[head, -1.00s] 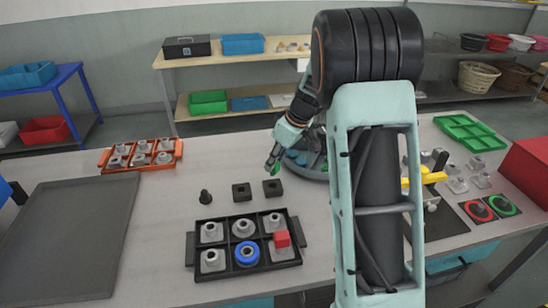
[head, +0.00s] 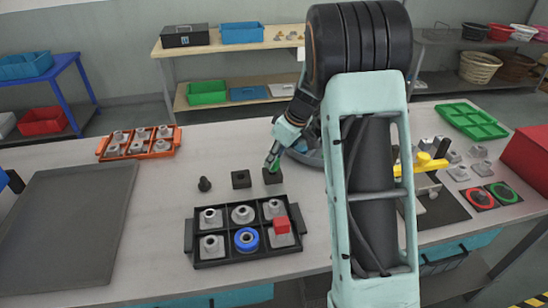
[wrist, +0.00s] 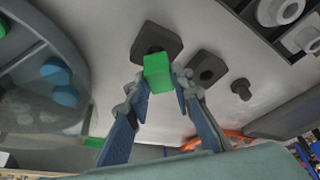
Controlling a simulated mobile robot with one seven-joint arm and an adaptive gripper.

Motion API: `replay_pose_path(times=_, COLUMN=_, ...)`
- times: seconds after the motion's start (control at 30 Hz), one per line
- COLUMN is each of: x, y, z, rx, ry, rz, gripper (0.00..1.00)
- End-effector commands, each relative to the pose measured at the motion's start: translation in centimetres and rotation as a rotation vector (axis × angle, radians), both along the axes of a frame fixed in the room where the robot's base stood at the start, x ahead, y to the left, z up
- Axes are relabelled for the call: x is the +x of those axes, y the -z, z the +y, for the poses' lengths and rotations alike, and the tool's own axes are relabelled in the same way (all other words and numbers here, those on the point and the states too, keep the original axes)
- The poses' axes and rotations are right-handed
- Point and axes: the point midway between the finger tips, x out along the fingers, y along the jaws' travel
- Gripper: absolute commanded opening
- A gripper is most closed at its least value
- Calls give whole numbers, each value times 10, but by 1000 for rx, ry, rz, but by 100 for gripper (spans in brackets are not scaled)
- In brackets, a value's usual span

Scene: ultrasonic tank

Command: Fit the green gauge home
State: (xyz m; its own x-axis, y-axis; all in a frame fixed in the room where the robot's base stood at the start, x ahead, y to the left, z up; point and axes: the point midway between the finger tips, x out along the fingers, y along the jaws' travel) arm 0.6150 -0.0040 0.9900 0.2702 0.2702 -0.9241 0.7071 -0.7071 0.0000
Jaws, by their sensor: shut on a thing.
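My gripper (head: 272,164) is shut on the green gauge (wrist: 158,74), a small green block between the two fingertips. In the head view the gauge shows only as a small green patch at the fingertips, just above the right-hand dark square block (head: 273,177). In the wrist view that dark block (wrist: 172,40) lies right behind the gauge, which covers part of it; I cannot tell whether they touch. A second dark square block with a round hole (head: 241,179) stands to the left; it also shows in the wrist view (wrist: 196,65).
A dark knob (head: 204,184) stands left of the blocks. A round grey-blue bowl (wrist: 40,85) is close beside the gripper.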

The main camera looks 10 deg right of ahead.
Motion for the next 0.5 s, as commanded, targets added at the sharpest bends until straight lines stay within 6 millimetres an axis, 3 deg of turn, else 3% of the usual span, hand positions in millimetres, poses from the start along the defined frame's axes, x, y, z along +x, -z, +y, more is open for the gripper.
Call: replay_pose_path(times=0.5, x=0, y=7, z=0, rx=0, ry=0, rz=-1, gripper=0)
